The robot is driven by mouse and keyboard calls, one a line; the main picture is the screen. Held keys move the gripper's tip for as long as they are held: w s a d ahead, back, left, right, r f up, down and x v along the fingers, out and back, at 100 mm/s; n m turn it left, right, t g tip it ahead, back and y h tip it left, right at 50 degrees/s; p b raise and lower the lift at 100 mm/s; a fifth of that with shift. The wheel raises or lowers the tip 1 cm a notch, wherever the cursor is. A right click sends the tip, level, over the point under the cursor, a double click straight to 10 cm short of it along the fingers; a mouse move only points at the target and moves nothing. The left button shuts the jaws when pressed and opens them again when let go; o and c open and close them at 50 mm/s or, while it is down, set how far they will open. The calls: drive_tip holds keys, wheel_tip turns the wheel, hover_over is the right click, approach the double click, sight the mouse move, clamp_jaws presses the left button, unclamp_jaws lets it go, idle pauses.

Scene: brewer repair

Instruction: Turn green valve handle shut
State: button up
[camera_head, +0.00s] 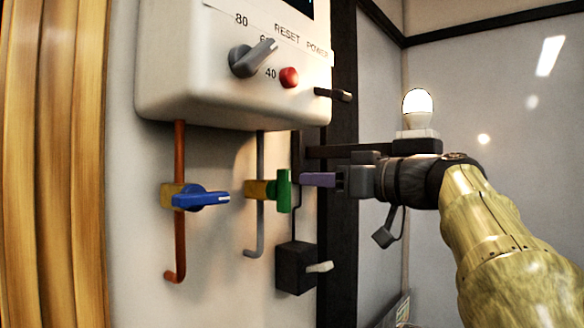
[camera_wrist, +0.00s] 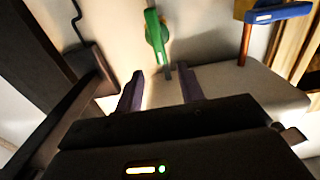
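The green valve handle (camera_head: 283,190) sits on a brass valve body on a grey pipe below the white brewer box. In the head view it stands vertical, in line with the pipe. It also shows in the wrist view (camera_wrist: 155,32), at the top, beyond the fingertips. My gripper (camera_head: 306,180) is just right of the handle in the head view, with its purple fingers pointing at it. In the wrist view my gripper (camera_wrist: 161,74) has its two fingers spread apart with nothing between them. The fingers look apart from the handle.
A blue valve handle (camera_head: 202,198) lies horizontal on a copper pipe to the left. The white brewer box (camera_head: 215,85) with knob and red button is above. A black switch box (camera_head: 295,268) is below. A lit bulb (camera_head: 417,106) stands behind my wrist.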

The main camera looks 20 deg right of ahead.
sight(289, 178)
drive_tip(key=p+x, duration=0.2)
drive_tip(key=x, duration=0.3)
drive_tip(key=shift+w+a+r+p, duration=0.15)
drive_tip(key=shift+w+a+p, duration=0.1)
drive_tip(key=shift+w+p, duration=0.15)
drive_tip(key=shift+w+a, duration=0.35)
drive_tip(key=shift+w, duration=0.1)
clamp_jaws()
